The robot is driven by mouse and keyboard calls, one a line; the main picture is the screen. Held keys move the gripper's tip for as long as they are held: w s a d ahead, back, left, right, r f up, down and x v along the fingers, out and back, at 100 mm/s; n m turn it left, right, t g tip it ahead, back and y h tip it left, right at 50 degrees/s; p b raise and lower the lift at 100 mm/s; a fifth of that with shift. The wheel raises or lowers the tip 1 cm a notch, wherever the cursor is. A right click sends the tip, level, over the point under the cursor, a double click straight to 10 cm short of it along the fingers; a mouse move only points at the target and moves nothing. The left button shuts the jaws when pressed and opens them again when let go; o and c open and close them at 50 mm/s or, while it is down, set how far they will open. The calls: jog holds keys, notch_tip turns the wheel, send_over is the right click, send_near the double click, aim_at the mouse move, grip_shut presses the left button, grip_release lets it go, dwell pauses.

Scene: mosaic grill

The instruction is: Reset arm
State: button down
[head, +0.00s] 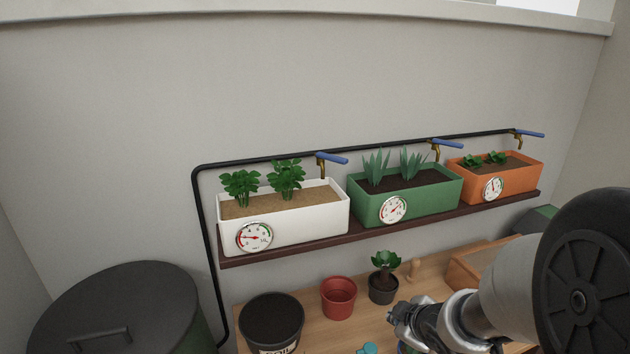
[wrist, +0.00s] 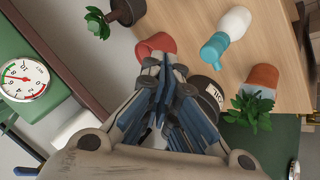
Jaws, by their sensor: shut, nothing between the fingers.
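My gripper (wrist: 163,75) is shut and empty in the wrist view, its fingertips together. In the head view my gripper (head: 400,315) is at the lower right, above the wooden bench and in front of the small potted plant. My arm comes in from the right edge of the head view. In the wrist view a red pot (wrist: 155,45) shows just beyond the fingertips; I cannot tell whether they touch it. The gripper hides part of the bench below it.
A wall shelf (head: 300,240) holds white (head: 310,222), green (head: 435,192) and orange (head: 520,178) planters with dials and blue-handled taps. The wooden bench (head: 315,325) carries a soil pot (head: 272,320) and a dark plant pot (head: 383,289). A dark lidded bin (head: 120,300) stands left.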

jog(key=s+d+r+m+g+h, duration=0.1)
jog(key=s+r+m+g+h, duration=0.15)
jog(key=s+r+m, duration=0.65)
jog(key=s+a+r+m+y, duration=0.1)
jog(key=s+a, duration=0.2)
jog(key=s, duration=0.5)
jog(key=s+a+r+m+g+y, duration=0.1)
jog(key=s+a+r, duration=0.1)
jog(key=s, duration=0.7)
jog(key=shift+a+b, duration=0.4)
